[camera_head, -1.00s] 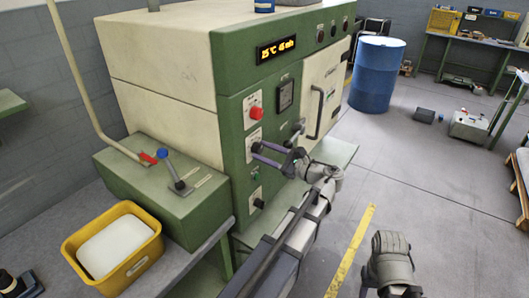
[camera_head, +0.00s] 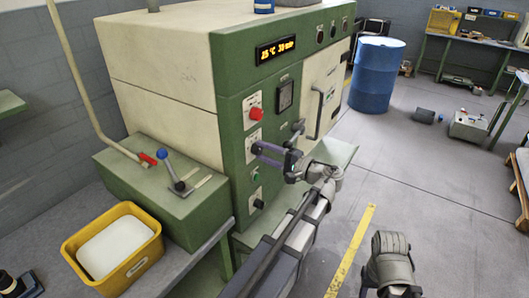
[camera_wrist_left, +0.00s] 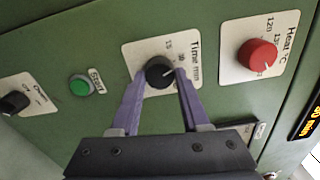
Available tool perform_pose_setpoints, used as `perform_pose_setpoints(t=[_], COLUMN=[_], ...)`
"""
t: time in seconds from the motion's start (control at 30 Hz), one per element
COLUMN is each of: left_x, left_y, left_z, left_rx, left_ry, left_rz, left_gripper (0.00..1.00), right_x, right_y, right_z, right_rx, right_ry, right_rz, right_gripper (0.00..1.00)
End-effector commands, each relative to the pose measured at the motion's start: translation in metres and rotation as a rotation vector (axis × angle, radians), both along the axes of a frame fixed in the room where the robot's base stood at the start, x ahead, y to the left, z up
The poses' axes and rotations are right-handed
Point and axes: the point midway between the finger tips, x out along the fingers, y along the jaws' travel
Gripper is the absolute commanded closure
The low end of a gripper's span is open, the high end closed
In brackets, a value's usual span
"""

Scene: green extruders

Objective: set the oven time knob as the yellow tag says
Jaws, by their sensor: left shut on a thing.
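The black time knob (camera_wrist_left: 160,73) sits on a white plate marked "Time min" in the left wrist view. My left gripper (camera_wrist_left: 158,78) is shut on it, one purple finger on each side. In the head view the left gripper (camera_head: 258,150) reaches the green panel from the right and hides most of the knob. The oven display (camera_head: 276,48) appears to read 25 °C and 30 min. I cannot make out a yellow tag.
The red heat knob (camera_wrist_left: 257,58) is beside the time plate, and a green start button (camera_wrist_left: 80,87) is on the other side. The oven door handle (camera_head: 318,112) stands out right of the panel. A yellow bin (camera_head: 140,262) and a blue-knobbed lever (camera_head: 170,168) are at left.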

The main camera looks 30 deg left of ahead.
Motion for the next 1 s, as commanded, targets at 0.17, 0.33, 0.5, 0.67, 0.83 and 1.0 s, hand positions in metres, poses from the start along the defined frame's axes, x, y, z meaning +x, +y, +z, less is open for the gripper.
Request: perform_pose_setpoints(t=[0.17,0.33,0.5,0.67,0.83,1.0], left_x=[-0.0009,-0.0010,-0.0011,-0.0012,-0.0013,-0.0014], left_y=[-0.0002,-0.0002,-0.0002,-0.0002,-0.0002,-0.0002], left_z=[-0.0007,-0.0006,-0.0005,-0.0005,-0.0005,-0.0005], left_rx=[-0.017,-0.029,-0.040,-0.047,-0.052,-0.055], left_ry=[-0.167,-0.316,-0.443,-0.535,-0.602,-0.638], left_rz=[0.001,0.002,0.002,0.002,0.003,0.003], left_gripper=[1.00,1.00,1.00,1.00,1.00,1.00], right_x=[0.0000,0.0000,0.0000,0.0000,0.0001,0.0001], right_y=[0.0000,0.0000,0.0001,0.0000,0.0000,0.0000], right_z=[0.0001,0.0004,0.0006,0.0007,0.0008,0.0008], right_rx=[0.000,0.000,0.000,0.000,0.000,0.000], right_ry=[0.000,0.000,0.000,0.000,0.000,0.000], right_rz=[0.000,0.000,0.000,0.000,0.000,0.000], right_gripper=[0.50,0.50,0.50,0.50,0.50,0.50])
